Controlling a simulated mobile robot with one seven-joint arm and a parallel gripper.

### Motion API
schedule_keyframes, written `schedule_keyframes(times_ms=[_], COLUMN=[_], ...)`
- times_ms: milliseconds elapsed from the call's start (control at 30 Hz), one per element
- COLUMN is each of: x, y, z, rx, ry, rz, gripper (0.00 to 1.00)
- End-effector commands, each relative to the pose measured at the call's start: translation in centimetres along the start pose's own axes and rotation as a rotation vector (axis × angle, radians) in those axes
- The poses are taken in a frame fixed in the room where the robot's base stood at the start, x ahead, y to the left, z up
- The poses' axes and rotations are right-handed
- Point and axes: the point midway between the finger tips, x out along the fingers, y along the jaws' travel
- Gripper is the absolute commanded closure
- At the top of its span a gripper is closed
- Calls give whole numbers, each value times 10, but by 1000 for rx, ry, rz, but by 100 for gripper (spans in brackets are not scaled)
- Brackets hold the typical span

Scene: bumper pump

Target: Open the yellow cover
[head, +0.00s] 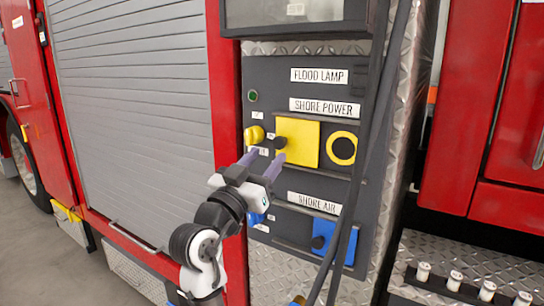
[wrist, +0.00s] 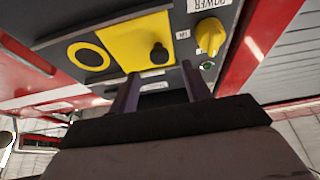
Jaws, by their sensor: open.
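The yellow cover (head: 302,133) is a square plate on the dark panel under the SHORE POWER label, and it looks flat against the panel. A black knob (head: 280,143) stands out at its left edge. The wrist view shows the cover (wrist: 130,40) upside down, with the knob (wrist: 158,53) near its edge. My gripper (head: 266,157) is open and empty, just in front of the panel at the cover's lower left. In the wrist view my gripper (wrist: 159,75) has its fingers apart, with the knob between and beyond the tips. I see no contact.
A yellow rotary switch (head: 255,135) sits left of the cover, and a yellow ring (head: 342,148) sits right of it. A blue cover (head: 323,238) is below, by the SHORE AIR label. Dark hoses (head: 377,110) hang along the panel's right side. A grey shutter (head: 140,110) is at left.

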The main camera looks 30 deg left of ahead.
Motion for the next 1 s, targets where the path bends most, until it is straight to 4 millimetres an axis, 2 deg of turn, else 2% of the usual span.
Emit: schedule_keyframes(times_ms=[33, 200, 400, 600, 1000], x=[-16, -54, -85, -96, -95], y=[0, 0, -1, 0, 0], z=[5, 4, 2, 0, 0], rx=[2, 2, 1, 1, 0], ry=[1, 0, 0, 0, -1], rz=[-2, -3, -2, 0, 0], gripper=[52, 52, 52, 52, 52])
